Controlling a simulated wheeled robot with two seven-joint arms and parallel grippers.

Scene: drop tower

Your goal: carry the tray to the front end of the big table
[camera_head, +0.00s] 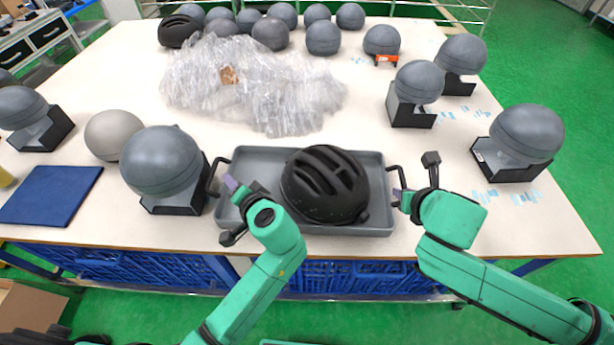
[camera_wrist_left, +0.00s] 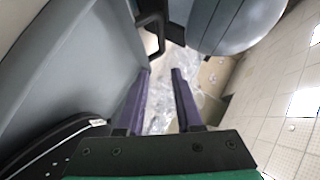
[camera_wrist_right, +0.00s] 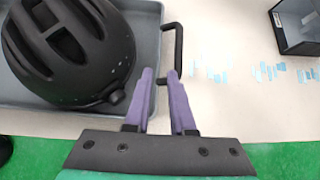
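The grey tray (camera_head: 265,156) lies near the front edge of the big table (camera_head: 120,75), with a black helmet (camera_head: 325,185) in it. My left gripper (camera_head: 232,198) is open over the tray's left end, close to the left black handle (camera_head: 213,176). In the left wrist view that handle (camera_wrist_left: 152,35) shows beyond the open purple fingers (camera_wrist_left: 162,82), not between them. My right gripper (camera_head: 408,197) is at the right handle (camera_head: 391,180). In the right wrist view its fingers (camera_wrist_right: 160,72) are apart, their tips overlapping the lower part of that handle (camera_wrist_right: 178,45); contact is unclear.
A grey ball on a black stand (camera_head: 162,165) is close to the tray's left end. A blue mat (camera_head: 50,195) lies farther left. Crumpled clear plastic (camera_head: 250,85) is behind the tray. More balls on stands (camera_head: 525,135) line the right side. Bare tabletop lies right of the tray.

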